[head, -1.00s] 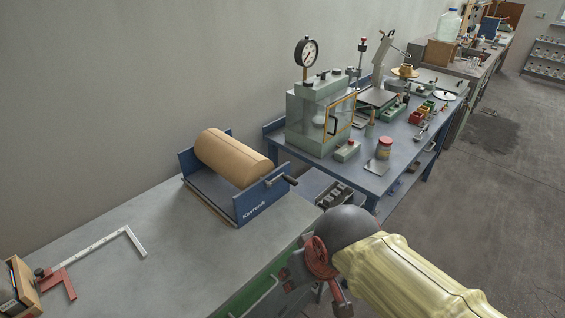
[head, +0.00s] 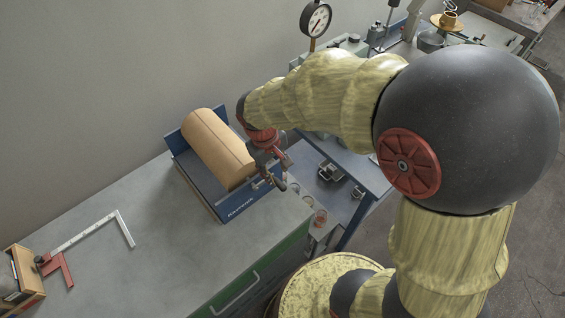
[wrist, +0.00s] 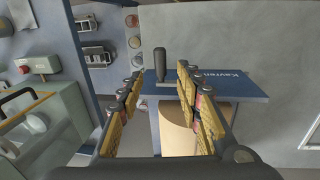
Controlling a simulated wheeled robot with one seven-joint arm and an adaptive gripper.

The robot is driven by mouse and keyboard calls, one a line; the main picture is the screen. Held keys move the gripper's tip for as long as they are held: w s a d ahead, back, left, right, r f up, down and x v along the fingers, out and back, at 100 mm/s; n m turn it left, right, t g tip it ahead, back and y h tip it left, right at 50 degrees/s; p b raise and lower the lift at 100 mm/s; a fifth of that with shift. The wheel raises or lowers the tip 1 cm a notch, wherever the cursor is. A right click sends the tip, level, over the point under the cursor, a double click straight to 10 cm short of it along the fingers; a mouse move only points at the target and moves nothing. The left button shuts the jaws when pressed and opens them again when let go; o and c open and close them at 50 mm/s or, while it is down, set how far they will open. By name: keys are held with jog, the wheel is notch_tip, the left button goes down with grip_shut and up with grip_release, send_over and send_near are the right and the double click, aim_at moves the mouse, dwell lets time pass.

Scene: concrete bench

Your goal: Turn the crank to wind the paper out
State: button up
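The paper roll (head: 217,148) is a brown cylinder lying in a blue dispenser frame (head: 237,204) on the concrete bench. The crank's dark handle (wrist: 160,61) stands up at the dispenser's end panel in the wrist view. My gripper (wrist: 160,76) is open, with its yellow-padded fingers apart on either side of the line to the handle; I cannot tell whether they touch it. In the head view my gripper (head: 270,165) is over the crank side of the dispenser and hides most of the crank. The roll also shows between the fingers in the wrist view (wrist: 177,130).
A metal square (head: 95,230) and a wooden box (head: 24,272) lie on the left of the bench (head: 130,275). A blue table with a dial gauge (head: 316,19) and instruments stands beyond the dispenser.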

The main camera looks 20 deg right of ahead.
aim_at(279, 183)
jog(key=f, duration=0.2)
jog(key=f+b, duration=0.1)
jog(key=f, duration=0.2)
jog(key=d+f+b, duration=0.1)
jog(key=f, duration=0.1)
jog(key=shift+w+f, duration=0.25)
jog(key=c, duration=0.3)
grip_shut()
dwell(0.5)
